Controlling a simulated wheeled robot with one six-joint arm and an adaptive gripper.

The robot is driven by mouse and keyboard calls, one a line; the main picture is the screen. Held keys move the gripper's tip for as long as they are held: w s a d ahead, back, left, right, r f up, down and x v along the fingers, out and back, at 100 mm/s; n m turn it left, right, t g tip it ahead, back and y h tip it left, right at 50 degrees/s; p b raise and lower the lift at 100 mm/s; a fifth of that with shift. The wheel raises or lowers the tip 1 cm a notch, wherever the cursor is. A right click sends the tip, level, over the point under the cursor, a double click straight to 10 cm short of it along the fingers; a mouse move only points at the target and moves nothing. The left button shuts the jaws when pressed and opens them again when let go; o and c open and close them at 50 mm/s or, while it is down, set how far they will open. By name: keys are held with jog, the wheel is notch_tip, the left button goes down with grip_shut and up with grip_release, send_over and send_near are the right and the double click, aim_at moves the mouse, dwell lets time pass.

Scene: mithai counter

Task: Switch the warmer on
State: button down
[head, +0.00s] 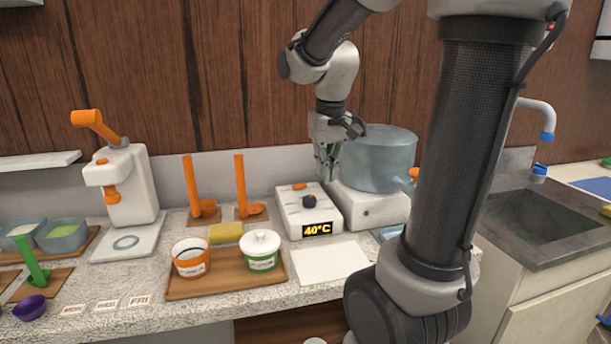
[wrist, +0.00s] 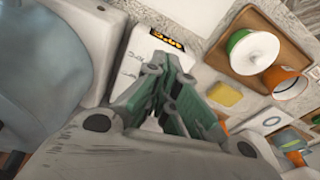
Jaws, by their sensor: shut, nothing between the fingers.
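A white box (head: 308,212) stands on the counter with a lit display (head: 317,229) reading 40°C, a dark knob (head: 309,201) and an orange switch (head: 299,186) on its top. To its right a large grey-blue pot (head: 377,160) sits on a white base (head: 372,208) with a small front knob. No label shows which unit is the warmer. My gripper (head: 328,176) is shut and empty, pointing down above the back right of the box, beside the pot. In the wrist view its fingers (wrist: 167,68) cover much of the box (wrist: 140,55); the knob and switch are hidden there.
A wooden tray (head: 225,286) with an orange-banded tub (head: 190,258) and a lidded green-banded tub (head: 261,250) stands front left. Orange ladles (head: 241,187) and a yellow block (head: 227,232) are behind it. A white sheet (head: 329,261) lies before the box. The sink (head: 540,218) is right.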

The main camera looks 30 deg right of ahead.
jog(key=w+d+m, duration=0.1)
jog(key=w+d, duration=0.2)
jog(key=w, duration=0.9)
notch_tip(320, 180, up, 4)
jog(key=t+h, duration=0.1)
send_over(305, 184)
jog(key=s+a, duration=0.2)
jog(key=s, duration=0.1)
jog(key=shift+w+d+f+m, duration=0.2)
jog(key=shift+w+m, duration=0.05)
jog(key=shift+m, duration=0.35)
jog(key=shift+f, duration=0.1)
jog(key=x, duration=1.2)
jog(key=shift+s+d+f, duration=0.15)
jog(key=shift+f, duration=0.75)
